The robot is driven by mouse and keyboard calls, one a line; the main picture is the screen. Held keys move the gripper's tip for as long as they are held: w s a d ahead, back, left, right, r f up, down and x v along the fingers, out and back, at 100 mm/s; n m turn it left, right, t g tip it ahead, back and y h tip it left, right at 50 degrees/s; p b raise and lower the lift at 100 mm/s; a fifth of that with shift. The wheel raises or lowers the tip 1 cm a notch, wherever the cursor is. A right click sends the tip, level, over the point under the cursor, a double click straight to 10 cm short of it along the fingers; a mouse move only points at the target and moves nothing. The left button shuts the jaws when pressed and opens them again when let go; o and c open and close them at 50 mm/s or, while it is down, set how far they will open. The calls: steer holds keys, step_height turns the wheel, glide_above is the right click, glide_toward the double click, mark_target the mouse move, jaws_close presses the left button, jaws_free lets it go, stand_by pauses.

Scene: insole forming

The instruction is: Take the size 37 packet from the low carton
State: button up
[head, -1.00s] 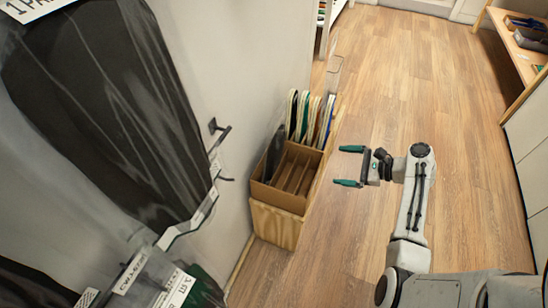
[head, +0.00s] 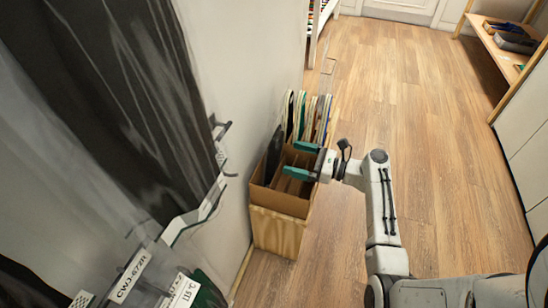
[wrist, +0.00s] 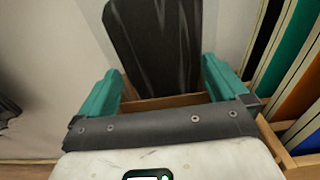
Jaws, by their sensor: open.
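The low carton (head: 280,199) is a brown open box with dividers, standing on a pale wooden base by the wall. A single dark packet (head: 273,153) stands upright at its left side; it also shows in the wrist view (wrist: 157,45). No size number is readable on it. My gripper (head: 290,157) is open and empty over the carton, its teal fingers pointing left towards the dark packet. In the wrist view the packet appears between the fingers (wrist: 163,85) but beyond their tips, apparently untouched. The carton's edge (wrist: 160,102) shows below it.
Several pale-edged coloured inserts (head: 310,115) stand in the rear of the carton, close to my gripper's right side in the wrist view. Large dark packets (head: 120,80) hang on the wall at near left. A wooden shelf (head: 500,45) stands far right. The floor (head: 400,110) is clear.

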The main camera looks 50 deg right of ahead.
mark_target(279, 155)
steer(key=b+x, duration=0.1)
steer(key=x, duration=0.3)
steer(key=shift+w+a+b, duration=0.1)
steer(key=shift+w+b, duration=0.05)
steer(key=shift+b, duration=0.15)
steer(key=c, duration=0.9)
